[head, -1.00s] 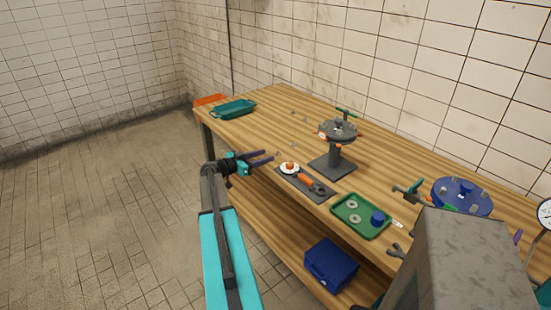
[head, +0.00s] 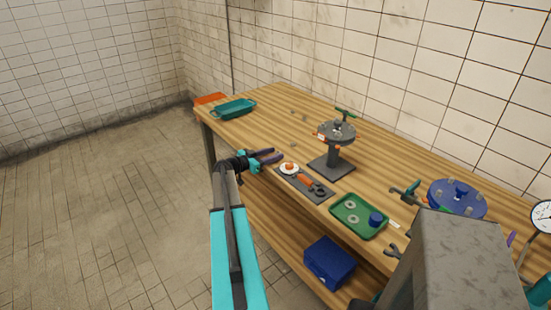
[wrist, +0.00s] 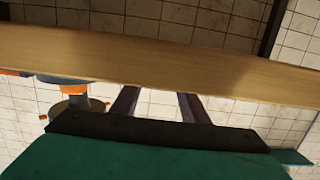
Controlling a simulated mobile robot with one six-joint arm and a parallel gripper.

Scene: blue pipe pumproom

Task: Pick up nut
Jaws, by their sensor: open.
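I cannot single out the nut with certainty. Two grey rings (head: 352,205) lie in a green tray (head: 345,227) near the front edge. My gripper (head: 281,156) is open and empty at the bench's front edge, left of a white disc with an orange piece (head: 289,169).
A grey pedestal with a round flange (head: 334,150) stands behind a dark mat with an orange-handled wrench (head: 307,182). A blue flange (head: 457,199) is at right. A teal tray (head: 234,109) is at the far left end. A blue box (head: 329,262) sits below. The floor at left is clear.

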